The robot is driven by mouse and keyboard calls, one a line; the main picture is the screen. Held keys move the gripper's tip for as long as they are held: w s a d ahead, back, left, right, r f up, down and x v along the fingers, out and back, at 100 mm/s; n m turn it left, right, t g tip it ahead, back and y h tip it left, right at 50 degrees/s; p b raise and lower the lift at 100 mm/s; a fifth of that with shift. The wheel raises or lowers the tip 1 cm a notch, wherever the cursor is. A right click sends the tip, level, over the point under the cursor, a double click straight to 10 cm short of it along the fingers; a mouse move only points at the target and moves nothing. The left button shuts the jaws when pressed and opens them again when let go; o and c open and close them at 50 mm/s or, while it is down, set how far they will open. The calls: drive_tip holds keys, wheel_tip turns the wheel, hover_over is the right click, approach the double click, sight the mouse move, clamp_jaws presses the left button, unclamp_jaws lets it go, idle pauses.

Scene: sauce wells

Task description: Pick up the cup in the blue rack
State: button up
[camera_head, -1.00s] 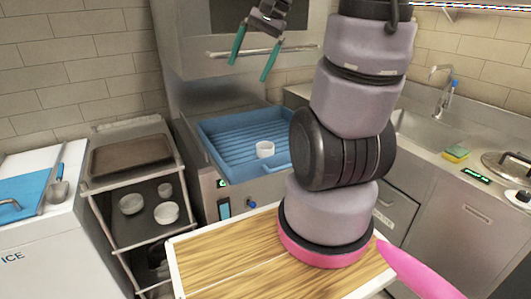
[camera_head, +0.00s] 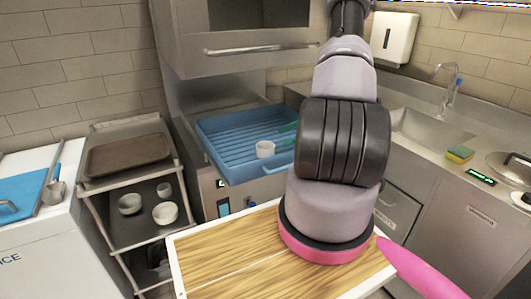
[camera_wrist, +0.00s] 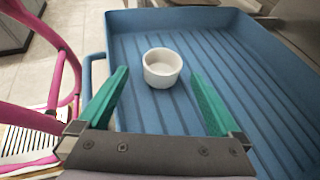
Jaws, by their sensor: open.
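The white cup (camera_head: 265,149) stands upright in the blue rack (camera_head: 222,150), near its front right part, in the head view. In the wrist view the cup (camera_wrist: 162,68) sits on the ribbed floor of the rack (camera_wrist: 262,100), near the rack's left wall. My gripper (camera_wrist: 158,80) is open, with its two green fingers apart and the cup lying between and slightly beyond their tips. Nothing is held. In the head view my arm hides most of the gripper; only bits of green finger (camera_head: 288,128) show just right of the cup.
A rolling rack at the left holds a brown tray (camera_head: 128,155) and several white bowls (camera_head: 165,213). A sink (camera_head: 425,133) and sponge (camera_head: 460,154) are at the right. Low rack walls surround the cup.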

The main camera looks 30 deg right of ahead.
sight(263, 148)
drive_tip(key=shift+d+f, duration=0.2)
drive_tip(key=shift+f, duration=0.3)
drive_tip(key=shift+a+f+m, duration=0.25)
drive_tip(key=shift+m, duration=0.05)
drive_tip(key=shift+t, duration=0.3)
drive_tip(key=x, duration=1)
drive_tip(key=shift+w, duration=0.2)
drive_tip(key=c, duration=1.2)
